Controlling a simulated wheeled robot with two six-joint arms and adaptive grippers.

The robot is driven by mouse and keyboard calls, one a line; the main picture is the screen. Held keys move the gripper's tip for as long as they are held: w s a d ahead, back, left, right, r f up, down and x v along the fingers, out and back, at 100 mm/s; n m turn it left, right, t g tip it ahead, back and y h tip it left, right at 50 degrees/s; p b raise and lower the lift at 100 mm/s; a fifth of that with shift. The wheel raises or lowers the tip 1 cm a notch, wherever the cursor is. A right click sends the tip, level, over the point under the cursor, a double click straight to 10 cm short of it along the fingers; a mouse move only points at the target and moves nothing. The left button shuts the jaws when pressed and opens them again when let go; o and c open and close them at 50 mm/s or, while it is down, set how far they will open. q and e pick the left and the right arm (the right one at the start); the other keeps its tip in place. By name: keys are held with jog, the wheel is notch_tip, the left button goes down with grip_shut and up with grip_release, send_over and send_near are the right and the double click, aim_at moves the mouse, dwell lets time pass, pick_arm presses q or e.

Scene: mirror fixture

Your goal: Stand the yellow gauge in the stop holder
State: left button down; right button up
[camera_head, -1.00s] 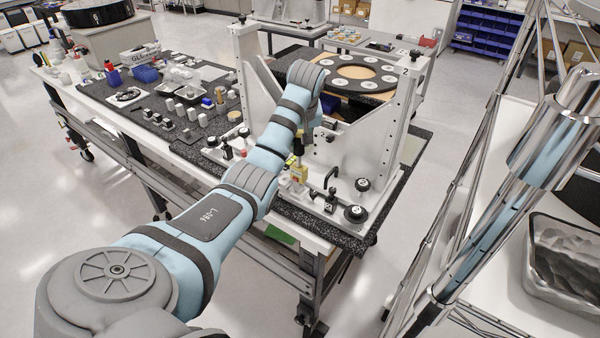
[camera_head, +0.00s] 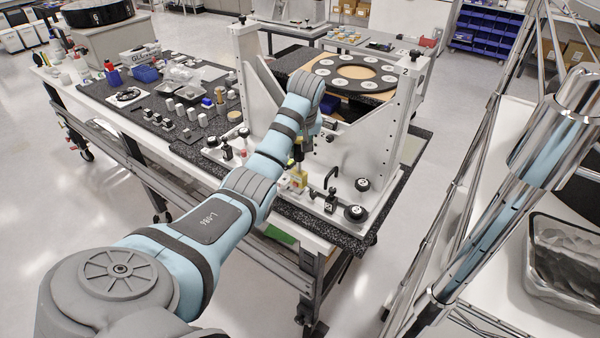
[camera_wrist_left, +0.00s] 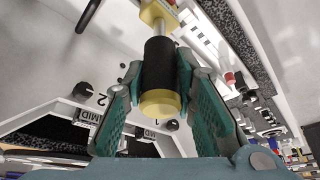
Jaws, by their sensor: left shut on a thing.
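The yellow gauge shows in the left wrist view as a black grip (camera_wrist_left: 158,66) with a yellow end cap and a silver rod. A yellow block (camera_wrist_left: 158,12) is at the rod's far end. In the head view the yellow block (camera_head: 299,177) is low at the front of the mirror fixture. My left gripper (camera_wrist_left: 160,85) is shut on the black grip, one teal finger on each side. In the head view the left gripper (camera_head: 298,150) is partly hidden by my arm. The stop holder is not clear, and I cannot tell whether the gauge touches it. My right gripper is not in view.
The fixture's upright plates (camera_head: 400,115) stand either side of my left wrist. Black knobs (camera_head: 355,213) and a black clamp (camera_head: 331,190) are right of the gauge. Several small blocks (camera_head: 183,125) lie on the dark mat at left. A ring plate (camera_head: 352,75) lies behind.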

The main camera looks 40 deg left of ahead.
pick_arm(q)
jog(key=c, duration=1.2)
grip_release()
notch_tip(320, 180, up, 10)
jog(key=shift+d+r, duration=0.1)
